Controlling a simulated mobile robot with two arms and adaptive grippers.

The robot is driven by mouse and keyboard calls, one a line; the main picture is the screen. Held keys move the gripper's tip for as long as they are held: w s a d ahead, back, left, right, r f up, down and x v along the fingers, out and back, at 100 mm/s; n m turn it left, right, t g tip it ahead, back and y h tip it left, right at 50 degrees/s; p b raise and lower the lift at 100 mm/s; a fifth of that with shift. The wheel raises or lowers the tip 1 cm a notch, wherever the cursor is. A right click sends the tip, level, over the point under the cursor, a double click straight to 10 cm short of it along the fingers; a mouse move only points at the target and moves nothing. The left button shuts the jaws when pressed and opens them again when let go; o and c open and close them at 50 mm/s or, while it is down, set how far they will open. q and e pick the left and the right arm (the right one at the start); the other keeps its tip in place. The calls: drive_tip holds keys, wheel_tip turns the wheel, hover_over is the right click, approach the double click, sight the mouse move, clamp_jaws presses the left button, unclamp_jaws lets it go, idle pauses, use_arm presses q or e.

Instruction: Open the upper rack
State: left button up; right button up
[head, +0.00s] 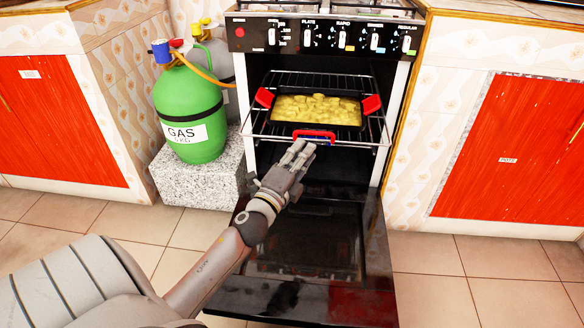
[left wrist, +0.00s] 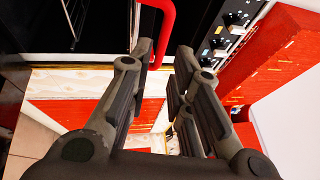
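The upper rack (head: 360,146) is a wire shelf in the open oven, its front edge at the oven mouth. It bears a black baking tray (head: 318,124) of yellow food with red side grips. A red handle (head: 315,133) sits at the middle of the rack's front. My left gripper (head: 301,148) is at this handle, just in front of and below it. In the left wrist view, the fingers (left wrist: 167,52) are apart, and the red handle (left wrist: 168,20) shows by the left finger's tip. I cannot tell whether they touch. My right gripper is not in view.
The oven door (head: 310,245) is folded down below my left arm. A green gas bottle (head: 190,110) stands on a stone block (head: 205,175) at left. Cabinets with red doors (head: 510,155) flank the oven. Tiled floor is clear at right.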

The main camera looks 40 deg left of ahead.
use_arm(q)
drive_tip(key=shift+v, duration=2.75)
